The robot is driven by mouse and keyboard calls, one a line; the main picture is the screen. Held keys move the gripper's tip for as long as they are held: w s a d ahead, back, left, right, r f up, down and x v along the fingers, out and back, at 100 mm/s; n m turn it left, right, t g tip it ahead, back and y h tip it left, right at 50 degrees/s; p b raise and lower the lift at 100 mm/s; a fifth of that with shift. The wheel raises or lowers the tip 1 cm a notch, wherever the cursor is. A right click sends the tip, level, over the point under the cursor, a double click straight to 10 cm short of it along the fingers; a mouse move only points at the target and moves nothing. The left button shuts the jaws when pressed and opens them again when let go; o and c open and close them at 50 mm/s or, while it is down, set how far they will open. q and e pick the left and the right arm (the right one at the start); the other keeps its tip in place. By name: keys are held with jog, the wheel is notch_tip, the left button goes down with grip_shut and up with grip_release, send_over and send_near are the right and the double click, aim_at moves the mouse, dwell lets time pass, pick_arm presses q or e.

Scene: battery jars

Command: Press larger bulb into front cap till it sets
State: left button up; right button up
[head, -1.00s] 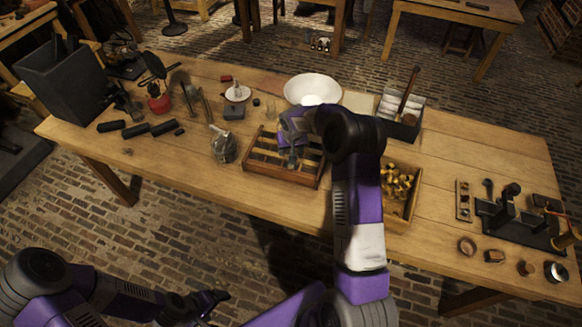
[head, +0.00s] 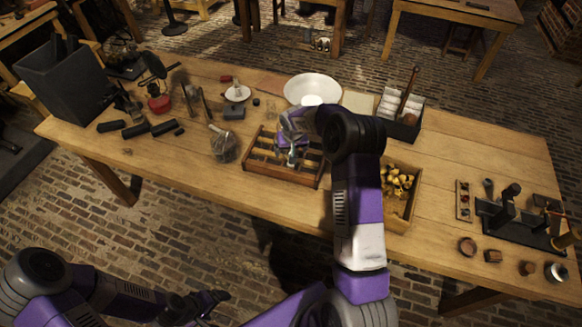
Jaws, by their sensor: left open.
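My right gripper (head: 292,157) points down over the slotted wooden tray (head: 262,176) at the middle of the table. Its fingers are small and partly hidden by my wrist, so I cannot tell whether it is open or holds anything. My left gripper (head: 208,304) is open and empty, low in front of the table and away from it. Several small round or blocky pieces, perhaps caps, lie at the front right, including a brown one (head: 467,247) and a pale-topped one (head: 556,272). I cannot pick out the larger bulb or the front cap with certainty.
A round glass jar (head: 223,148) stands left of the tray. A white bowl (head: 312,89) is behind it. A box of brass pieces (head: 399,216) and a black stand (head: 492,211) are to the right.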

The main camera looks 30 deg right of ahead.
jog(key=v, duration=0.7)
jog(key=shift+s+r, duration=0.1)
jog(key=shift+r, duration=0.15)
